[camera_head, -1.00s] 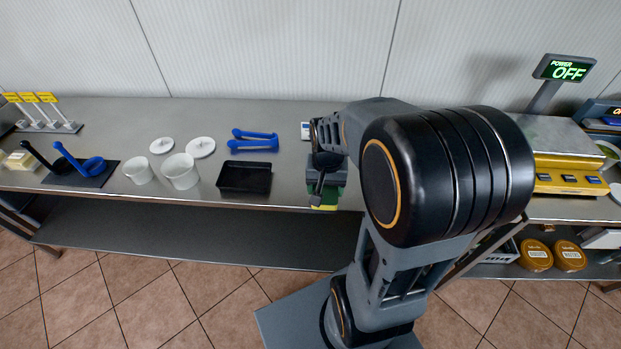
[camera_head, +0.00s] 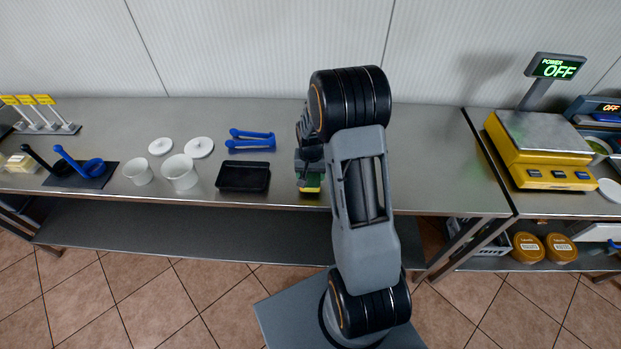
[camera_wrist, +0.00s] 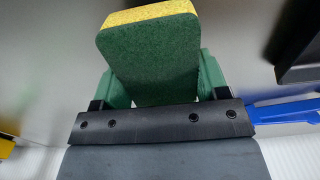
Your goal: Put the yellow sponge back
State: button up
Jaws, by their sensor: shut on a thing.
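The yellow sponge (camera_wrist: 150,55) has a yellow layer and a dark green side. It fills the upper middle of the wrist view, held between the green fingers of my gripper (camera_wrist: 155,85). In the head view the sponge (camera_head: 310,188) shows as a small yellow and green patch below my gripper (camera_head: 309,172), near the front edge of the counter. My arm hides part of the gripper there. I cannot tell whether the sponge touches the counter.
A black tray (camera_head: 244,190) lies just left of the sponge, with blue tongs (camera_head: 250,148) behind it. White tubs (camera_head: 180,171) and lids (camera_head: 199,147) stand farther left. A yellow scale (camera_head: 543,160) is at the right. The counter (camera_head: 440,160) between arm and scale is clear.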

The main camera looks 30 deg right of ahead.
aim_at(311, 180)
jog(key=shift+f, duration=1.25)
jog(key=shift+f, duration=0.1)
jog(key=shift+f, duration=0.15)
jog(key=o, duration=0.9)
jog(key=shift+o, duration=0.2)
